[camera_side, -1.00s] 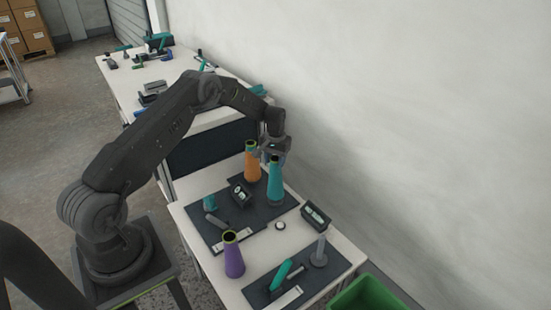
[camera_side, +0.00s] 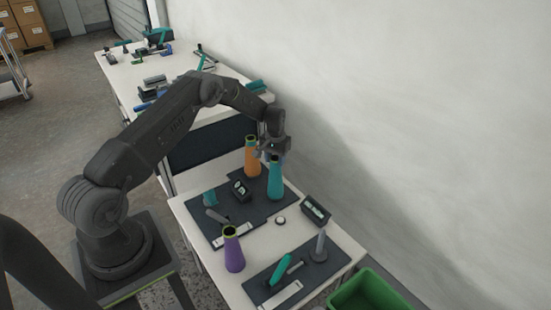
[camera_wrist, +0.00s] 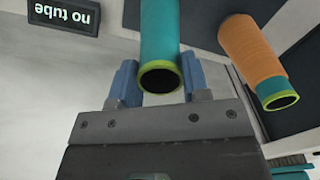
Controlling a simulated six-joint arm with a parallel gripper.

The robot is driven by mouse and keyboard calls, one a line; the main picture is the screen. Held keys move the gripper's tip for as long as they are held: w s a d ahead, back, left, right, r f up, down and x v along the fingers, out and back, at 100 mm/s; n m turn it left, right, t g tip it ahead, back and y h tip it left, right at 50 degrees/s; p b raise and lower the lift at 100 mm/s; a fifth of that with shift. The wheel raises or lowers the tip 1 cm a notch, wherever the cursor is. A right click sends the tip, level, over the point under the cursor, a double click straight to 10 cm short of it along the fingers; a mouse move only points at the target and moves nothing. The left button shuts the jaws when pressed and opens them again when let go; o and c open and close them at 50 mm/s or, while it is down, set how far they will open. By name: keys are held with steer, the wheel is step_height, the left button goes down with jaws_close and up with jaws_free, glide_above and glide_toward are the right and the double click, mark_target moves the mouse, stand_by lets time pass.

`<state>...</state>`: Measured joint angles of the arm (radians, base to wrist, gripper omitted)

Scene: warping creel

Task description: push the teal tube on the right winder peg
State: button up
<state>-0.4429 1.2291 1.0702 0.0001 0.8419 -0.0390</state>
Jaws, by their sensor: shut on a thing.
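The teal tube (camera_side: 275,181) stands upright at the far right of the rear dark mat. My gripper (camera_side: 271,150) holds it near its top. In the wrist view my blue fingers (camera_wrist: 158,82) sit on both sides of the teal tube (camera_wrist: 160,38), whose yellow-green rim faces the camera. An orange tube (camera_side: 252,158) stands just left of it and also shows in the wrist view (camera_wrist: 250,50). No peg shows under the teal tube, and I cannot tell how far down it sits.
A small display (camera_wrist: 65,14) reads "no tube". A purple tube (camera_side: 234,252) stands at the front left. A bare grey peg (camera_side: 320,246) stands on the front mat. Dark boxes (camera_side: 315,211) and (camera_side: 240,190) are near. A green bin (camera_side: 368,292) is at lower right.

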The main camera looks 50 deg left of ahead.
steer(key=o, duration=0.9)
steer(key=shift+f, duration=0.1)
steer(key=shift+o, duration=0.4)
steer(key=shift+o, duration=0.8)
steer(key=shift+r, duration=3.55)
step_height(320, 180, up, 14)
